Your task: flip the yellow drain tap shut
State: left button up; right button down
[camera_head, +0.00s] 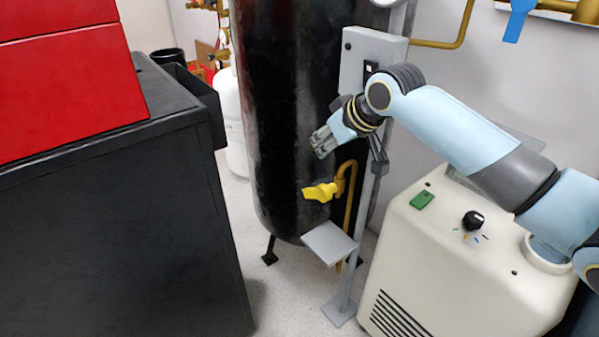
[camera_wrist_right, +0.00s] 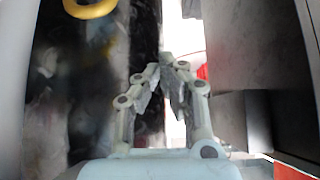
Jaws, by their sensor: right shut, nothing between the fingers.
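The yellow drain tap (camera_head: 321,192) sits on a brass pipe (camera_head: 347,205) low in front of the black tank (camera_head: 285,110). Its yellow handle points to the left. My right gripper (camera_head: 323,143) is above the tap and apart from it, in front of the tank. In the right wrist view its fingertips (camera_wrist_right: 168,62) meet with nothing between them. A yellow curved piece (camera_wrist_right: 90,8) shows at the top left of that view, cut off by the edge; I cannot tell if it is the tap. My left gripper is not in view.
A grey post with a box (camera_head: 368,52) stands right of the tank. A small grey plate (camera_head: 329,243) juts out below the tap. A cream machine (camera_head: 440,265) stands at the lower right. A dark cabinet (camera_head: 110,235) fills the left.

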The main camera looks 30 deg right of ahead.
jog(key=shift+f, duration=0.1)
jog(key=b, duration=0.4)
send_over(309, 188)
jog(key=w, duration=0.2)
notch_tip(309, 188, down, 8)
jog(key=shift+s+f, duration=0.65)
jog(key=shift+f, duration=0.25)
jog(key=shift+s+f, duration=0.4)
jog(key=shift+f, duration=0.05)
jog(key=shift+w+f+g+p, duration=0.1)
jog(key=shift+g+p, duration=0.3)
